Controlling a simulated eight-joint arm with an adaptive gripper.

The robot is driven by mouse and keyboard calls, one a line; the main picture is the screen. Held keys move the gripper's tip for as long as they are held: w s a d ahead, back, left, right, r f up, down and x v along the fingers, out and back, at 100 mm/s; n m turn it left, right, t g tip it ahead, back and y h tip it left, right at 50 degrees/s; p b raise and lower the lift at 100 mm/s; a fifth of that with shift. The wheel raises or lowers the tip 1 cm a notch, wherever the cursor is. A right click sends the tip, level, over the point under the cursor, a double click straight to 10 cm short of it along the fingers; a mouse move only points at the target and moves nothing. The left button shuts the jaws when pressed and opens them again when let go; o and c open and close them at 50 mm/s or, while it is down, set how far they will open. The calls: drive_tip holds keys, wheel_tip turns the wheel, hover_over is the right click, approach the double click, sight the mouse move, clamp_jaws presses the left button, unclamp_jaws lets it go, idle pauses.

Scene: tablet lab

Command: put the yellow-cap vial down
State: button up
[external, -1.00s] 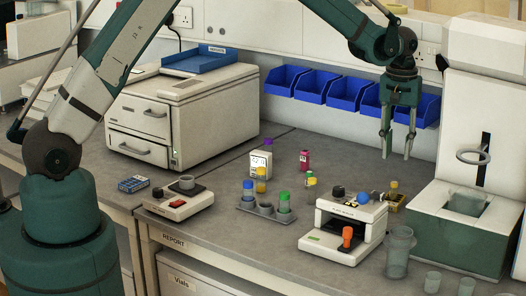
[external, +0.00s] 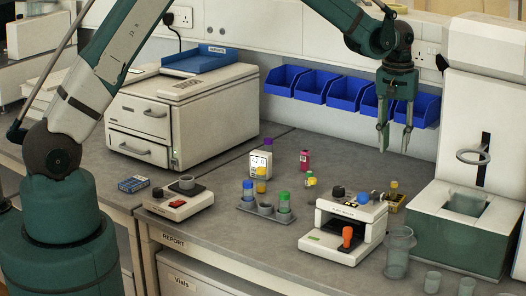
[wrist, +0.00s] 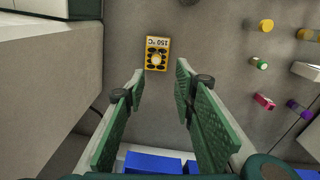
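A yellow-capped vial (external: 394,185) stands upright in a small yellow block (external: 397,205) behind the white instrument. In the wrist view, the vial (wrist: 156,59) shows from above at the middle of the block (wrist: 164,69), which has dark holes and a "150 °C" label. My gripper (external: 395,150) is open and empty above the block, clear of the vial. The fingers (wrist: 160,78) stand wide apart in the wrist view, with the block just beyond their tips. Another yellow-topped vial (external: 261,174) stands behind the grey rack.
The grey rack (external: 250,207) holds blue- and green-capped vials. The white instrument (external: 345,225) stands in front of the block, and a tall white-and-green machine (external: 462,235) is close on the right. Blue bins (external: 370,98) line the wall behind.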

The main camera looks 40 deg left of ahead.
drive_tip(key=s+a+r+m+t, duration=0.1)
drive_tip(key=s+a+r+t, duration=0.1)
drive_tip(key=s+a+r, duration=0.75)
drive_tip(key=s+a+r+t, duration=0.1)
drive_tip(key=s+a+r, duration=0.6)
drive_tip(key=a+r, duration=0.55)
drive_tip(key=s+a+t, duration=0.1)
drive_tip(key=s+a, duration=0.4)
drive_tip(key=s, duration=0.3)
drive_tip(key=s+a+f+t, duration=0.1)
drive_tip(key=s+a, duration=0.4)
drive_tip(key=s, duration=0.4)
drive_tip(key=s+a+m+t, duration=0.1)
drive_tip(key=s+a+t, duration=0.1)
drive_tip(key=s+a, duration=0.3)
drive_tip(key=shift+s+a+f, duration=0.25)
drive_tip(key=shift+s+a, duration=0.15)
drive_tip(key=shift+s, duration=1.75)
